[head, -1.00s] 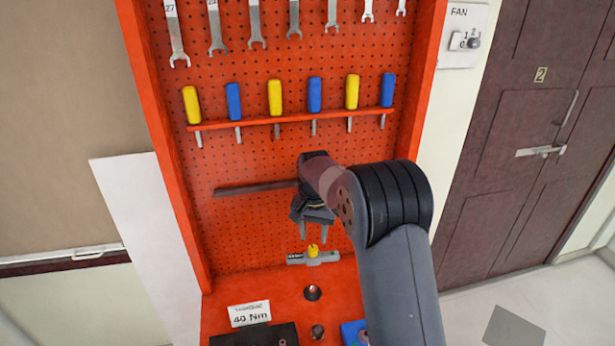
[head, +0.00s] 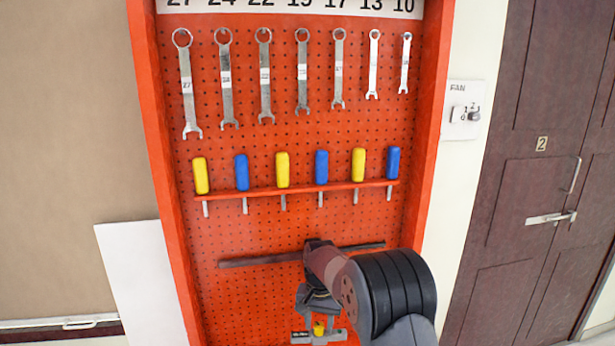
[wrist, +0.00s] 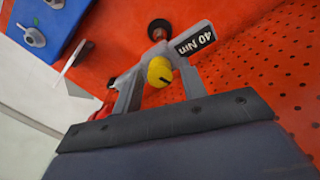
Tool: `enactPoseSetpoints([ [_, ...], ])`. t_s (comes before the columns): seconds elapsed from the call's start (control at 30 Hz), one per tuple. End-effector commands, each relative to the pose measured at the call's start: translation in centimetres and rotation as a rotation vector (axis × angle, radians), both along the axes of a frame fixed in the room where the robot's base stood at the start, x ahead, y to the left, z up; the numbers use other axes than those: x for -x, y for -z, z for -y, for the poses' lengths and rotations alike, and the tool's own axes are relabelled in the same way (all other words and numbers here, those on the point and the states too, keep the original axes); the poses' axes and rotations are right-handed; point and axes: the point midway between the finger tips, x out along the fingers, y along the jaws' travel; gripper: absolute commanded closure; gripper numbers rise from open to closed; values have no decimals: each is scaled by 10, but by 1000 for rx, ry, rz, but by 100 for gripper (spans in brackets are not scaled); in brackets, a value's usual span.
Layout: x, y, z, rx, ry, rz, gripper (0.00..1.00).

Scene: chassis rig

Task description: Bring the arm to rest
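My gripper (head: 318,308) is in front of the lower part of the red pegboard, pointing down. The knob belongs to a grey tool (wrist: 198,40) with a black "40 Nm" label, which lies beyond the fingertips. The head view shows this tool (head: 301,337) just below the gripper, at the bottom edge. My arm comes in from the lower right and hides part of the board.
Several wrenches (head: 265,80) hang high on the pegboard (head: 240,225). Below them a rack (head: 270,190) holds yellow and blue screwdrivers. A dark horizontal bar (head: 255,262) runs behind my arm. A blue block (wrist: 45,25) shows in the wrist view. A brown door (head: 520,170) is at right.

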Motion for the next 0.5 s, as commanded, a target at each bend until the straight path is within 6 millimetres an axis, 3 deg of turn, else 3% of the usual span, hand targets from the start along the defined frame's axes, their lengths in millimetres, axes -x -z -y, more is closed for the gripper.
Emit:
enactPoseSetpoints([
  [0.3,-1,-57,0,-2,17,6,60],
  [0.5,0,-5,0,1,17,-2,60],
])
